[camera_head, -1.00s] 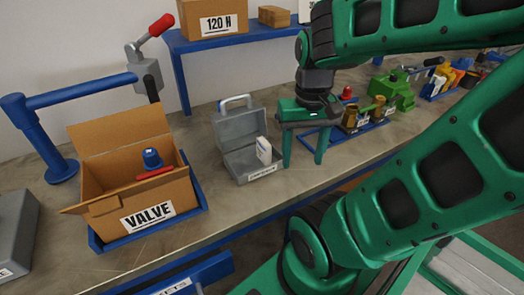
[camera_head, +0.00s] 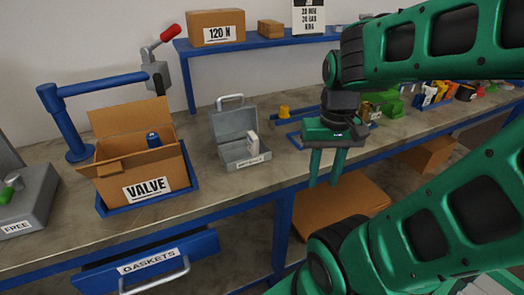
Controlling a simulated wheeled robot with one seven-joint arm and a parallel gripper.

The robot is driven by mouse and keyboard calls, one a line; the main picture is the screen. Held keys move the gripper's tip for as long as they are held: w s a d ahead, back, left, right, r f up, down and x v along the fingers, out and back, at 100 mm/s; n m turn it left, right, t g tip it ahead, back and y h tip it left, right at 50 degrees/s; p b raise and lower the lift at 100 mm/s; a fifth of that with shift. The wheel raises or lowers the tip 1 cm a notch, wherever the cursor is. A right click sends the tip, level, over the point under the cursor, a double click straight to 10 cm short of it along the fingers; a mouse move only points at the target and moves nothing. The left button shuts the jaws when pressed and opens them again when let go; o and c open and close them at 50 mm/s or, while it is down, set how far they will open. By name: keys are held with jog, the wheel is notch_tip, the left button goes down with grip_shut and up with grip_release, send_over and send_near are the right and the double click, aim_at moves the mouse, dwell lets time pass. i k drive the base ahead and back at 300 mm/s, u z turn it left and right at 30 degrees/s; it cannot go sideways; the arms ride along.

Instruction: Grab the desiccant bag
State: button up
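A small white packet (camera_head: 253,145), which may be the desiccant bag, stands upright in an open grey case (camera_head: 226,156) on the bench. The case's lid is raised at the back, and a label too small to read is on its front. My gripper (camera_head: 325,184) is to the right of the case and apart from it. Its two green fingers point down, with a gap between them and nothing held. It appears in front of the bench's front edge.
A cardboard box marked VALVE (camera_head: 146,190), holding a blue part (camera_head: 153,139), stands left of the case. A blue clamp arm (camera_head: 95,88) rises behind it. A GASKETS drawer (camera_head: 150,268) juts out below. Blue trays of parts lie at right. Bench between box and case is clear.

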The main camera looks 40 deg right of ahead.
aim_at(253, 140)
jog(key=z, duration=2.35)
jog(key=k, duration=1.75)
jog(key=u, duration=0.4)
jog(key=i, duration=1)
jog(key=z, duration=0.05)
